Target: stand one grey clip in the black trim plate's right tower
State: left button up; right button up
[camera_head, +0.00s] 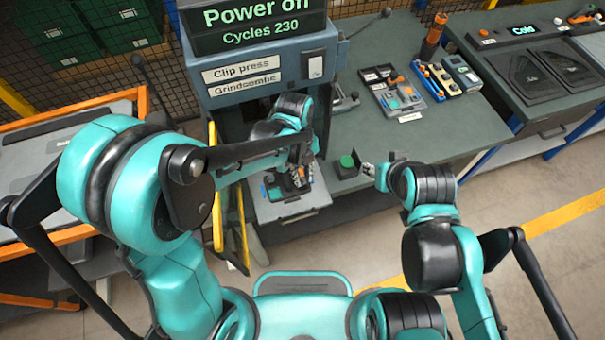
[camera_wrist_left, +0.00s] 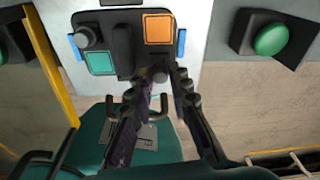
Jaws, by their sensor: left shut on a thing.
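The black trim plate (camera_wrist_left: 125,22) lies on the press bed, with an orange pad at its right and a teal pad at its left in the left wrist view. It also shows in the head view (camera_head: 284,190), partly covered by my left gripper. My left gripper (camera_head: 301,172) points down over the plate's right part. Its fingers (camera_wrist_left: 161,82) are closed on a small grey clip (camera_wrist_left: 160,74), mostly hidden between the tips, near the plate's front edge. I cannot tell whether the clip touches a tower. My right gripper (camera_head: 370,169) is away to the right, its fingers too small to read.
The clip press (camera_head: 262,78) stands behind and above the plate. A green button (camera_head: 347,161) is right of the bed. A yellow guard (camera_head: 217,200) is on the left. The grey bench (camera_head: 450,120) holds an open parts case (camera_head: 408,97) at the back right.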

pick_arm(q)
jog(key=shift+f+b, duration=0.7)
jog(key=shift+f, duration=0.05)
dwell(1.7)
jog(key=o, duration=0.7)
jog(key=shift+r, duration=0.1)
